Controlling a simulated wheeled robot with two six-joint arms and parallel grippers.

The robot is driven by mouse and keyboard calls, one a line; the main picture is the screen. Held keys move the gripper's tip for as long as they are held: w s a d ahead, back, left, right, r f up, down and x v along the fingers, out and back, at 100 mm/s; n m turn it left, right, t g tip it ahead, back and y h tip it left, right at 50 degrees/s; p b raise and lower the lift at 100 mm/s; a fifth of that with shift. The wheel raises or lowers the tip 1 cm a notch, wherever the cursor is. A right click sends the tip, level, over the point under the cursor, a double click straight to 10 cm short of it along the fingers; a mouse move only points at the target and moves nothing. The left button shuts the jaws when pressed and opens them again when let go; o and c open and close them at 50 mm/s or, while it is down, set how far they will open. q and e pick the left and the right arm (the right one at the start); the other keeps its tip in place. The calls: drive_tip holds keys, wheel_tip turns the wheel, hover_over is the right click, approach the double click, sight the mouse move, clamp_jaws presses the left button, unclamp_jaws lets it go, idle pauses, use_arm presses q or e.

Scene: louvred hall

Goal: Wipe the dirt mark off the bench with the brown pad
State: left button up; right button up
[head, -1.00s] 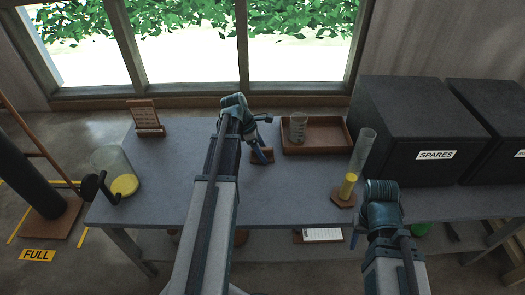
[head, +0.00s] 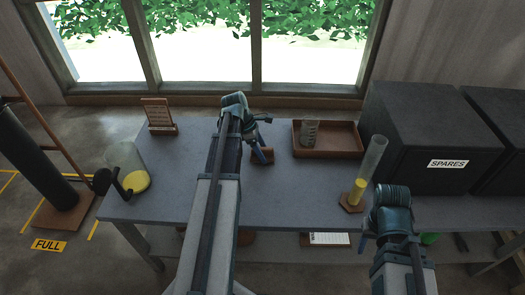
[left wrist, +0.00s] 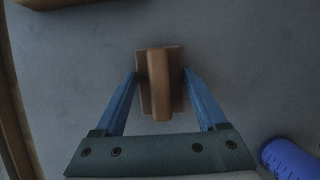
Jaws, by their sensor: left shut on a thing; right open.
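The brown pad (head: 266,156) is at the middle of the grey bench (head: 205,180), in front of the window. In the left wrist view the pad (left wrist: 174,98) has a raised grip bar along its middle. My left gripper (head: 258,151) has its blue fingers on either side of the pad and is shut on it. The pad looks to be on or just above the bench top; I cannot tell which. My right gripper (head: 364,243) is open and empty at the bench's front edge. I see no dirt mark; my left arm hides part of the bench.
A brown tray (head: 340,154) holding a glass beaker (head: 309,133) is right of the pad.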

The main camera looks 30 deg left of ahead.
use_arm(q)
drive_tip(key=shift+r+p, duration=2.25)
drive_tip(key=shift+r, duration=0.4)
drive_tip(key=shift+r, duration=0.1)
wheel_tip(320, 180, up, 3)
drive_tip(key=p, duration=0.3)
drive_tip(key=shift+f, duration=0.2)
